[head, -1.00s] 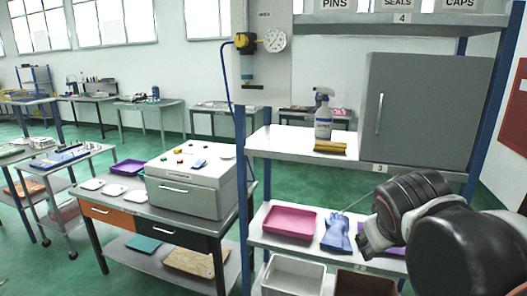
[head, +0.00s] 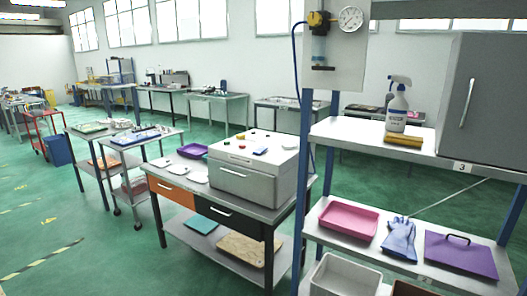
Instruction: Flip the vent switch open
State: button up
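A light grey box (head: 250,184) with a front handle stands on the workbench. Its top panel carries several small coloured knobs or buttons in red, green and yellow, and a flat blue piece (head: 260,151). I cannot tell which of these, if any, is the vent switch, or how it is set. A yellow valve-like unit (head: 318,19) and a round gauge (head: 351,18) are on the panel above the shelf. My gripper is not in view.
The workbench (head: 172,203) has an orange and a black drawer. Shelving at right holds a grey cabinet (head: 485,105), a spray bottle (head: 396,107), a pink tray (head: 347,218), blue gloves (head: 400,238) and a purple lid (head: 459,254). Green floor (head: 110,255) at front left is clear.

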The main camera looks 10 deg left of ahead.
aim_at(259, 152)
jog(key=i+j+u, duration=0.5)
jog(key=i, duration=0.45)
jog(key=i+u, duration=0.2)
jog(key=i, duration=0.45)
jog(key=i+j+z, duration=0.2)
jog(key=i, duration=0.2)
jog(key=i+j+z, duration=0.2)
jog(key=i, duration=0.2)
jog(key=i+j+z, duration=0.25)
jog(key=i, duration=0.15)
jog(key=l, duration=0.1)
